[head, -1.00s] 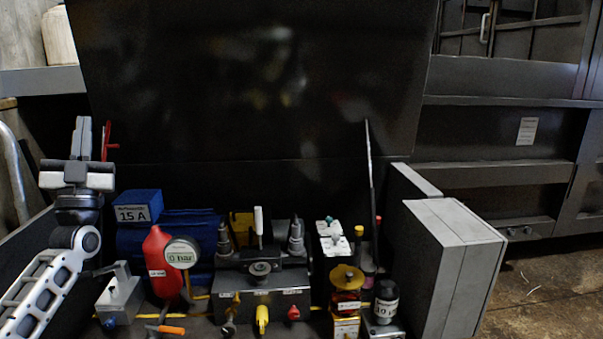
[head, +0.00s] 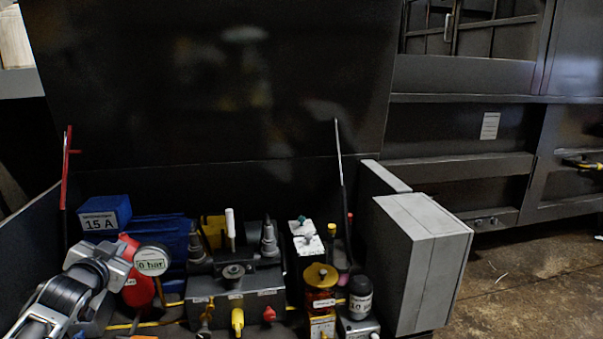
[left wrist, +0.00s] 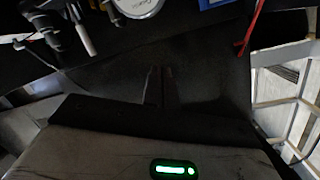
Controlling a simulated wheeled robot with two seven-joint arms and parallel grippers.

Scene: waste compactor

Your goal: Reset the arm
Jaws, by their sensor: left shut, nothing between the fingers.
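My left arm (head: 75,295) comes in at the lower left of the head view, in front of the red bottle and the 0 bar gauge; its fingers cannot be made out there. In the left wrist view my left gripper (left wrist: 160,85) shows two thin dark fingers close together, shut with nothing between them. A green light glows on the grey housing below them. My right gripper is in neither view.
Near the arm are the round gauge (head: 151,260), a red bottle (head: 139,288), a blue 15 A box (head: 104,214) and a red lever (head: 65,180). A grey valve block (head: 240,285) stands mid-bench. A grey cabinet (head: 415,260) stands right, with open floor (head: 530,270) beyond.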

